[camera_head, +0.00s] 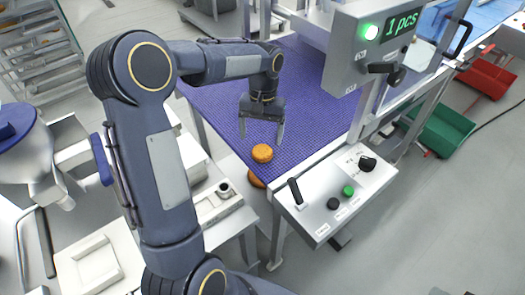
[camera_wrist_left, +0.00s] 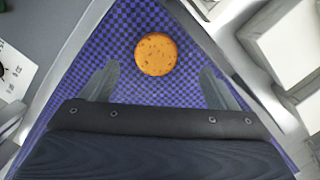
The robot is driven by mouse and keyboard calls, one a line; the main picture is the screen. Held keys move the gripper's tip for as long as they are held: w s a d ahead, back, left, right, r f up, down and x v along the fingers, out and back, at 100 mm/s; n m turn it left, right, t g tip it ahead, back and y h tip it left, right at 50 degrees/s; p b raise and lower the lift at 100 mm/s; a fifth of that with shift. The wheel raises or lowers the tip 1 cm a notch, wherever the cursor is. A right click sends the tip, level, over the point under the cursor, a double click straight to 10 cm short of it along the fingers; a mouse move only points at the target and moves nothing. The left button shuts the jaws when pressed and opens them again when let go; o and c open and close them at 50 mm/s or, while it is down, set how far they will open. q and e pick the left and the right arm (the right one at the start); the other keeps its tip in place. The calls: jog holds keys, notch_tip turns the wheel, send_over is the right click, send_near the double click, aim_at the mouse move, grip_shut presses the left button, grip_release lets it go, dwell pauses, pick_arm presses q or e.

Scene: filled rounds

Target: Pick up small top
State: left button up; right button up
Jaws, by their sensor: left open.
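The small top (camera_head: 262,153) is a round orange-brown piece with darker specks, near the corner of the blue mesh belt (camera_head: 300,80). It also shows in the left wrist view (camera_wrist_left: 156,54), lying flat on the blue checked belt. My left gripper (camera_head: 262,132) is open and empty, with its fingers pointing toward the small top. In the left wrist view the fingers (camera_wrist_left: 158,78) are spread wider than the round, which lies just beyond them and apart from both. My right gripper is not in view.
A control panel (camera_head: 337,194) with a lever and buttons adjoins the belt. Another brown round (camera_head: 256,179) shows partly past the belt's edge. A machine with a "1 pcs" display (camera_head: 377,50) stands over the belt. Green (camera_head: 440,131) and red (camera_head: 487,76) bins stand right. Mid-belt is clear.

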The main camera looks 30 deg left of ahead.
aim_at(262, 150)
pick_arm(q)
jog(key=f, duration=0.3)
jog(key=f+p, duration=0.1)
jog(key=f, duration=0.1)
jog(key=shift+s+d+f, duration=0.15)
jog(key=shift+d+f, duration=0.15)
jog(key=c, duration=0.8)
